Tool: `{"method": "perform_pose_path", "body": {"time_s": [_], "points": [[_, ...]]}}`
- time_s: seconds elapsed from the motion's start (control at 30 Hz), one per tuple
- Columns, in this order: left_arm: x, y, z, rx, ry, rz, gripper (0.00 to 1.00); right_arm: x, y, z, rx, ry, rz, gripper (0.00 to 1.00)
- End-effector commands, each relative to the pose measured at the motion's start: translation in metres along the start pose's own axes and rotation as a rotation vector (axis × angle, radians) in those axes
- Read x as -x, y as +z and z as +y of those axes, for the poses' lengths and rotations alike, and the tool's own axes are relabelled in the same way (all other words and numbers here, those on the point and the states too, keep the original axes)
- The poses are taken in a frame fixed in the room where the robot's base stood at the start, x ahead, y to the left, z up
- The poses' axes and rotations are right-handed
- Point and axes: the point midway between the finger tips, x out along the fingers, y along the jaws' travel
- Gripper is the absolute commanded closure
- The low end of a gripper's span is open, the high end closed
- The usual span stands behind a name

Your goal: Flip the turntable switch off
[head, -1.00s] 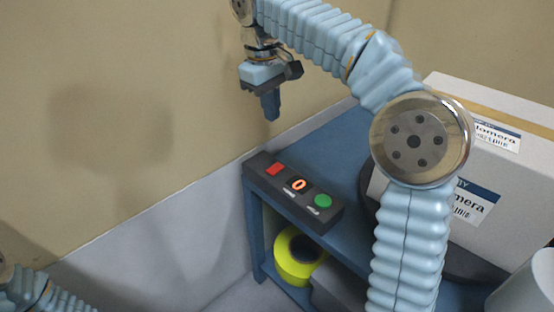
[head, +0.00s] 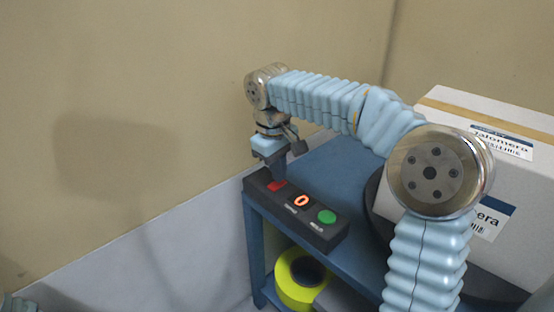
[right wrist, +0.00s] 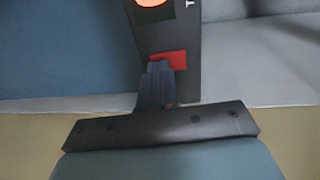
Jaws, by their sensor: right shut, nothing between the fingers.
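The black switch box (head: 322,232) sits along the near left edge of the blue table. It carries a red switch (head: 277,186) at its far left end, a lit orange-ringed button (head: 302,201) in the middle and a green button (head: 327,217). My right gripper (head: 276,178) is shut and empty, pointing down at the red switch. In the right wrist view, its fingertips (right wrist: 157,68) overlap the near edge of the red switch (right wrist: 172,58); whether they touch it I cannot tell. My left arm barely shows at the lower left, its gripper out of view.
A white labelled carton (head: 460,140) stands on a dark round turntable (head: 384,205) on the blue table (head: 345,165). A yellow roll (head: 290,290) lies on the shelf below. The wall is close behind the box.

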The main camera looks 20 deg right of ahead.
Motion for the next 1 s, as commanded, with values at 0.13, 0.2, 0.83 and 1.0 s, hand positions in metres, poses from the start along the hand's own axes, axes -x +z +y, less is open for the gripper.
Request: {"method": "perform_pose_path", "body": {"time_s": [0.13,0.2,0.83,1.0], "points": [[-0.001,0.0,-0.001,0.001,-0.001,0.001,1.0,-0.006,0.0,0.0,-0.001,0.0,-0.001,1.0],[-0.001,0.0,-0.001,0.001,-0.001,0.001,1.0,-0.006,0.0,0.0,-0.001,0.0,-0.001,1.0],[0.001,0.0,0.001,0.0,0.0,0.0,1.0,-0.011,0.0,-0.001,0.001,-0.001,-0.004,1.0],[0.003,0.0,0.001,0.0,0.0,0.0,1.0,-0.01,0.0,-0.008,0.003,-0.003,-0.006,1.0]]}}
